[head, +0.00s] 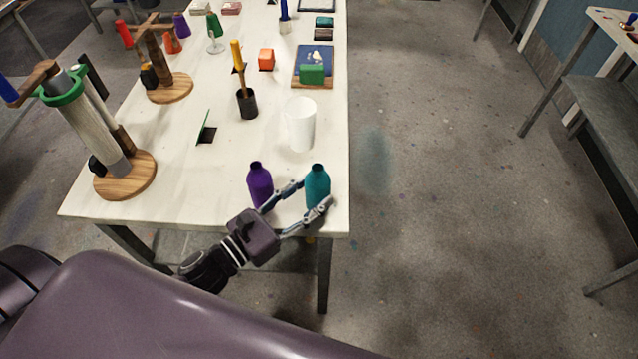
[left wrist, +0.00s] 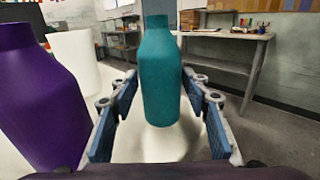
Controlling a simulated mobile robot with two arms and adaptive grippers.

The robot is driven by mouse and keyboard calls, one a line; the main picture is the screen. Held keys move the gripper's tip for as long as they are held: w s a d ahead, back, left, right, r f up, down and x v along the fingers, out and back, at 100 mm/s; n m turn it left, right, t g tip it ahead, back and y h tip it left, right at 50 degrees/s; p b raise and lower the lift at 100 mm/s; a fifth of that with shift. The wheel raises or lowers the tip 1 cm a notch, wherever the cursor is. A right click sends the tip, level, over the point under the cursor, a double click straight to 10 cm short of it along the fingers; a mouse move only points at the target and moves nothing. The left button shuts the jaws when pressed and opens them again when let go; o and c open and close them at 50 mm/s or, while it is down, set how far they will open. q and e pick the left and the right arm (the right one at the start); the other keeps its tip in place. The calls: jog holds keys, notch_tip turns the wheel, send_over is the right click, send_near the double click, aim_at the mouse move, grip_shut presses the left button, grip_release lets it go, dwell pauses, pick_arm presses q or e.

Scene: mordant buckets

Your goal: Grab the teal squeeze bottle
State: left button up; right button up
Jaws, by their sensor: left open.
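The teal squeeze bottle (head: 318,187) stands upright near the front right corner of the white table. My left gripper (head: 316,194) is open with its fingers reaching toward the bottle. In the left wrist view the teal bottle (left wrist: 161,75) stands between the two open fingers (left wrist: 160,105), with gaps visible on both sides. A purple bottle (head: 260,185) stands just left of it, close to the gripper's left finger. It also shows large at the left of the wrist view (left wrist: 38,100). My right gripper is not in view.
A white cup (head: 302,124) stands behind the bottles. A dark holder with a yellow-handled tool (head: 246,103) and wooden stands (head: 125,178) are farther left and back. The table's right edge is close beside the teal bottle. Open floor (head: 440,200) lies to the right.

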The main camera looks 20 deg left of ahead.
aim_at(324, 185)
pick_arm(q)
jog(key=shift+x, duration=1.05)
jog(key=shift+w+d+p, duration=0.25)
jog(key=shift+w+p, duration=0.05)
jog(key=shift+w, duration=0.1)
jog(key=shift+w+d+r, duration=0.1)
jog(key=shift+w+d, duration=0.1)
jog(key=shift+w, duration=0.15)
jog(key=p+x, duration=0.1)
jog(key=x, duration=0.2)
jog(key=shift+w+d, duration=0.2)
jog(key=shift+w, duration=0.15)
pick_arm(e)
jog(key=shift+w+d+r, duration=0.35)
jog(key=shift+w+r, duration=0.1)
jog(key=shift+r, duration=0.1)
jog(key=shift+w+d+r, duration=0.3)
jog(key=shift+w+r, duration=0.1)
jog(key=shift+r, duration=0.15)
